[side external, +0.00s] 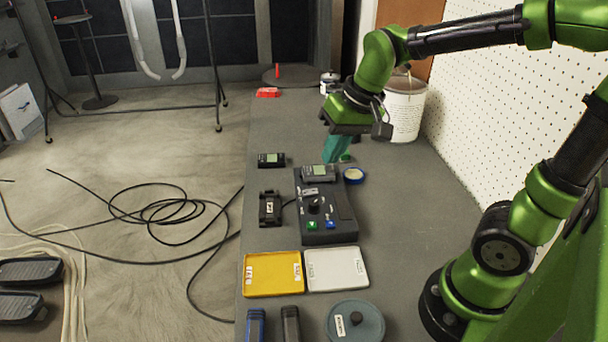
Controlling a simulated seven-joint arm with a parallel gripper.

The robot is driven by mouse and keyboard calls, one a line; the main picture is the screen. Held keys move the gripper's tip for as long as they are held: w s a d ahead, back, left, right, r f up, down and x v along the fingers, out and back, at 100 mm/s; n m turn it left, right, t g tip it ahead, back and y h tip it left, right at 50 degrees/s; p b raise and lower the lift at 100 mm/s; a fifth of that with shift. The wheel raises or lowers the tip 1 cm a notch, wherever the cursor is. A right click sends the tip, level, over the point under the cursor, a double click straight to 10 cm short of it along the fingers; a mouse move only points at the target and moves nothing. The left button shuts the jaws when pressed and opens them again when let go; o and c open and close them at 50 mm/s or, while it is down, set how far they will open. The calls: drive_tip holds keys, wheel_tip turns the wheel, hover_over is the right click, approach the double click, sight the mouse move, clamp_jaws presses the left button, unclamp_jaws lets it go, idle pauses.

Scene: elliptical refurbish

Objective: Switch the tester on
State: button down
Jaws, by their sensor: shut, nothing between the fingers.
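The tester (345,232) appears to be the dark box in the middle of the bench. It has a black knob (315,206), a green button (312,225) and a blue button (331,225) on its top face. A grey device with a greenish screen (318,172) sits at its far end. My gripper (336,160) has teal fingers pointing down, just beyond the tester's far end and apart from the knob and buttons. It is shut and empty; its fingertips are partly hidden behind the grey device.
A small black device (271,160) and a black holder (269,208) lie left. A yellow tray (272,291) and white tray (337,285) are in front.

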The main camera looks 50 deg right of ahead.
sight(315, 190)
drive_tip(key=w+d+f+m+g+h, duration=0.1)
drive_tip(key=w+d+f+m+g, duration=0.15)
drive_tip(key=w, duration=0.35)
drive_tip(key=w+d+f+m+g+h, duration=0.1)
drive_tip(key=w+d+m+g+h, duration=0.1)
drive_tip(key=w+d+g, duration=0.3)
drive_tip(key=f, duration=0.4)
drive_tip(key=f+t, duration=0.1)
drive_tip(key=f, duration=0.4)
drive_tip(key=f+t, duration=0.1)
drive_tip(key=f, duration=0.3)
drive_tip(key=shift+s+d+f+t, duration=0.15)
drive_tip(key=shift+s+f+t, duration=0.05)
drive_tip(key=shift+s+t, duration=0.05)
